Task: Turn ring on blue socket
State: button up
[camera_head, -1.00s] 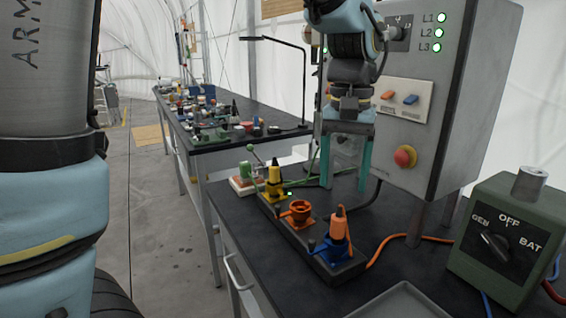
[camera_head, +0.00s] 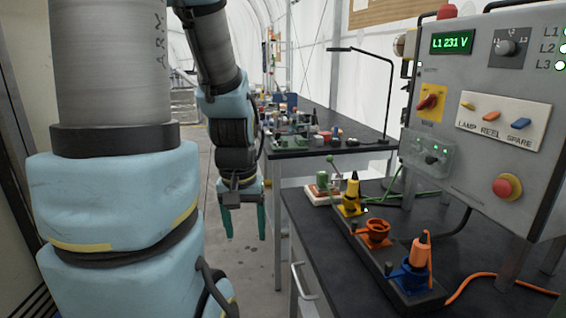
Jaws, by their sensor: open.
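The blue socket (camera_head: 408,278) sits at the near end of a dark strip on the right bench. An orange plug (camera_head: 421,252) stands upright in it. A small dark-tipped lever sticks out at the socket's left; I cannot clearly make out the ring. My gripper (camera_head: 246,236) is open and empty, with its teal fingers pointing down. It hangs over the floor to the left of the bench, well apart from the socket.
An orange socket (camera_head: 375,233) and a yellow plug (camera_head: 352,190) stand farther along the strip. A grey control panel (camera_head: 470,160) rises behind the bench. An orange cable (camera_head: 490,281) lies to the right. A cluttered far bench (camera_head: 320,150) stands behind. The floor aisle (camera_head: 248,262) is clear.

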aim_at(404, 271)
jog(key=z, duration=1.3)
